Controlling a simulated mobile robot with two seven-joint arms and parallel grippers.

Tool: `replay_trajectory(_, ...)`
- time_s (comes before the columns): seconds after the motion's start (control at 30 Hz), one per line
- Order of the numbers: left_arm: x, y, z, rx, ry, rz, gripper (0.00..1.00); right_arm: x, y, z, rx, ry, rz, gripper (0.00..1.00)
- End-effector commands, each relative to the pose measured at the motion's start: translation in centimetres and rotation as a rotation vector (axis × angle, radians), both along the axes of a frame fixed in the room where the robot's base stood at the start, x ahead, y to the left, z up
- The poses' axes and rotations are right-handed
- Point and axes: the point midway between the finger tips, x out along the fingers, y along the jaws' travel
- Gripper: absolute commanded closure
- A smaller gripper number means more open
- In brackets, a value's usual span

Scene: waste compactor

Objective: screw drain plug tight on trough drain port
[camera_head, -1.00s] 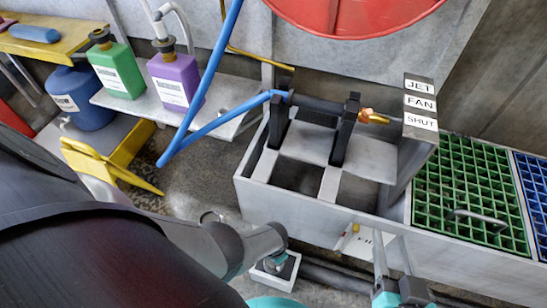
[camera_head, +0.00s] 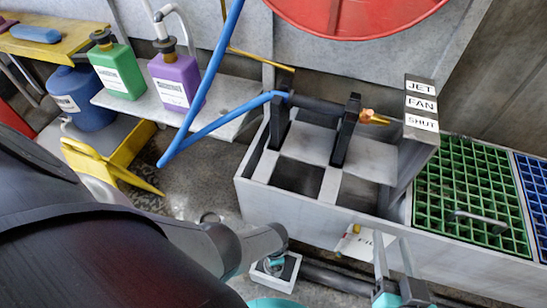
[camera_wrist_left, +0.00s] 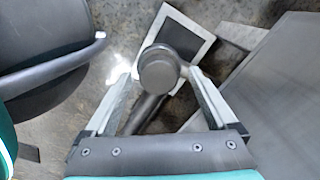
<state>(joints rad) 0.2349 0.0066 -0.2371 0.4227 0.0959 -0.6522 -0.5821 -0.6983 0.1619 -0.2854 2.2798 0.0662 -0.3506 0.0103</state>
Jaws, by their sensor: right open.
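The trough (camera_head: 300,210) is a long grey box across the middle and right of the head view. My right gripper (camera_head: 391,246) is in front of its front wall, jaws apart, with nothing seen between them. In the left wrist view my left gripper (camera_wrist_left: 160,82) has its fingers spread. A dark grey round-ended piece (camera_wrist_left: 158,68) shows between them, with a gap on each side. I cannot tell whether it is the drain plug or a pipe end. The drain port is not clearly seen.
A white-framed box (camera_head: 290,281) lies on the floor in front of the trough, beside dark pipes (camera_head: 335,277). A white label card (camera_head: 352,247) hangs at the trough front. Green (camera_head: 112,70) and purple (camera_head: 175,83) bottles stand on a shelf. A green grate (camera_head: 460,195) covers the trough's right.

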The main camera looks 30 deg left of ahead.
Motion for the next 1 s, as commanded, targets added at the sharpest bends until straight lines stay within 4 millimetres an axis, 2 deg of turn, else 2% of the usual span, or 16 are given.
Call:
replay_trajectory(0.17, -0.03, -0.08, -0.01, -0.001, 0.001, 0.001, 0.07, 0.0, 0.0, 0.0, 0.0, 0.0, 0.0, 0.5)
replay_trajectory(0.23, -0.05, -0.09, -0.01, -0.001, 0.001, 0.001, 0.12, 0.0, 0.0, 0.0, 0.0, 0.0, 0.0, 0.5)
replay_trajectory(0.5, -0.06, -0.13, -0.01, -0.001, 0.001, 0.017, 0.12, 0.0, 0.0, 0.0, 0.0, 0.0, 0.0, 0.5)
replay_trajectory(0.8, -0.07, -0.25, 0.0, -0.004, 0.001, 0.342, 0.12, 0.0, 0.0, 0.05, 0.0, 0.0, 0.0, 0.5)
replay_trajectory(1.0, -0.06, -0.22, -0.01, -0.003, 0.0, 0.455, 0.12, 0.0, 0.0, 0.05, 0.0, 0.0, 0.0, 0.5)
